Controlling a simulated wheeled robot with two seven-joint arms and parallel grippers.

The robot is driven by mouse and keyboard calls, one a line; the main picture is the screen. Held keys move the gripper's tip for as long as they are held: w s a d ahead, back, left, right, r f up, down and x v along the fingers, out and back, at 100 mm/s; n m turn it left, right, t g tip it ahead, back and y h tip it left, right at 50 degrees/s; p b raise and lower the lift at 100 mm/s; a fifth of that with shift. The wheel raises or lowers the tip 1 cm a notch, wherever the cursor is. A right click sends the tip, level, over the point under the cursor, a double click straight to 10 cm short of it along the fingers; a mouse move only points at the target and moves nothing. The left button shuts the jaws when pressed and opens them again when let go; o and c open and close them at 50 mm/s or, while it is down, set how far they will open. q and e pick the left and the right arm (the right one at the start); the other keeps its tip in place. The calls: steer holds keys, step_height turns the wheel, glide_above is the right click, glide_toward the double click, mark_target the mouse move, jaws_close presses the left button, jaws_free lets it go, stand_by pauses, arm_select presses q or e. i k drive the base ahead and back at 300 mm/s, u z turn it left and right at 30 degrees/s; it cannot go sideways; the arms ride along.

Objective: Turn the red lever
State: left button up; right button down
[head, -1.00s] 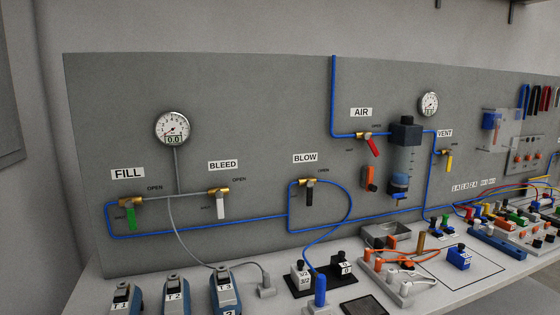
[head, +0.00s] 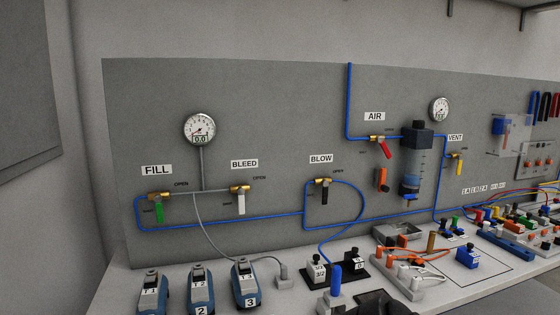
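The red lever (head: 385,149) sits on the brass AIR valve on the grey upright panel, under the AIR label (head: 374,116). It slants down and to the right from the valve body (head: 377,138). A blue tube runs down to this valve from above and on toward a filter unit (head: 416,165) at its right. Nothing touches the lever. Neither of my grippers can be made out in the head view.
Green (head: 159,209), white (head: 241,203), black (head: 325,197) and yellow (head: 460,167) levers hang on other valves. An orange handle (head: 382,180) is below the red lever. Numbered blue-grey units, blocks and cables crowd the bench. A dark shape at the bottom edge is unclear.

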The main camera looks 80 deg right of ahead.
mark_target(380, 139)
steer(key=k, duration=0.3)
steer(key=z, duration=1)
